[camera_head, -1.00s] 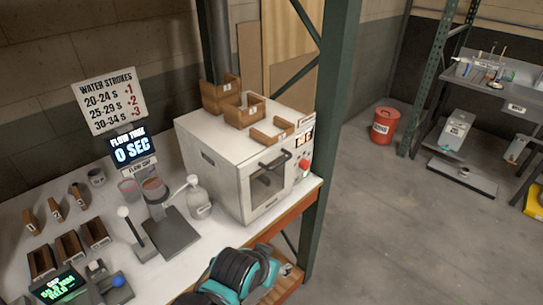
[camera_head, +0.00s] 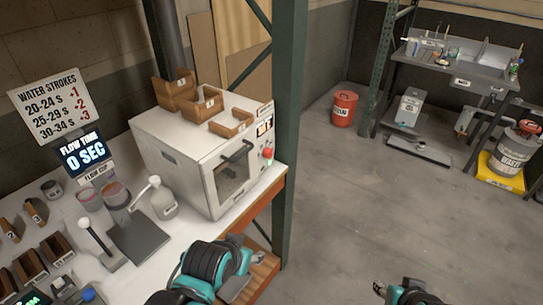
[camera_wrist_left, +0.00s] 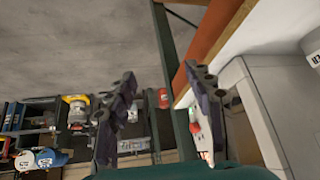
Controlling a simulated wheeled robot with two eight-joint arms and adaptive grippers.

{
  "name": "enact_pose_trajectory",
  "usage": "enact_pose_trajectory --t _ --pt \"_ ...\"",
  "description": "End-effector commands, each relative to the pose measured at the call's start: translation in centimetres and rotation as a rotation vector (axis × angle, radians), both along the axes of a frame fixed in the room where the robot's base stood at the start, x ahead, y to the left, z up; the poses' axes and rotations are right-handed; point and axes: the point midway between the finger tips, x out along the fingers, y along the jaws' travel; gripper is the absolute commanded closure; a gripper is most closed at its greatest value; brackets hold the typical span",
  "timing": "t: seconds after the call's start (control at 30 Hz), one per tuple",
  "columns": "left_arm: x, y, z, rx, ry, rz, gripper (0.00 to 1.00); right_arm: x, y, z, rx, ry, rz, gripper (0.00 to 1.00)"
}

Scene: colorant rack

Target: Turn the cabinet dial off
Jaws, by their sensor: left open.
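The white cabinet (camera_head: 190,150) stands on the bench, with a dark window and handle on its front. Its red dial (camera_head: 267,153) is on the right of the front face, below a small lit display (camera_head: 264,126). My left gripper (camera_head: 248,265) is in front of the bench's front edge, below and apart from the dial. In the left wrist view my left gripper (camera_wrist_left: 160,112) has its two fingers spread with nothing held; the cabinet side (camera_wrist_left: 255,115) is at the right. My right gripper (camera_head: 388,292) shows partly at the bottom edge; its jaw state is unclear.
A green post (camera_head: 288,120) rises just right of the cabinet. Wooden bins (camera_head: 203,102) sit on the cabinet. The floor (camera_head: 370,200) right of the post is open.

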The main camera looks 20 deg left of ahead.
Motion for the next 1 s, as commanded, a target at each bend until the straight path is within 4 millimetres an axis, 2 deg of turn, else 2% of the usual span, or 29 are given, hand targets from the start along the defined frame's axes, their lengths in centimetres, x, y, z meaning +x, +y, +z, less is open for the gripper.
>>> enact_pose_trajectory --t 0.17,0.4,0.57,0.7,1.0 --pt "3.4 1.3 2.3 0.214 0.066 -0.149 0.47 0.0 0.0 0.8 0.0 0.0 0.0 0.6" --pt "11.6 4.0 5.2 0.666 0.239 -0.447 0.47 0.0 0.0 1.9 0.0 0.0 0.0 0.6" --pt "17.5 4.7 6.3 0.951 0.381 -0.624 0.47 0.0 0.0 2.7 0.0 0.0 0.0 0.6" --pt "22.3 4.6 6.7 1.175 0.514 -0.748 0.47 0.0 0.0 3.3 0.0 0.0 0.0 0.6" --pt "29.5 2.6 5.9 1.534 0.794 -0.912 0.47 0.0 0.0 4.3 0.0 0.0 0.0 0.6"
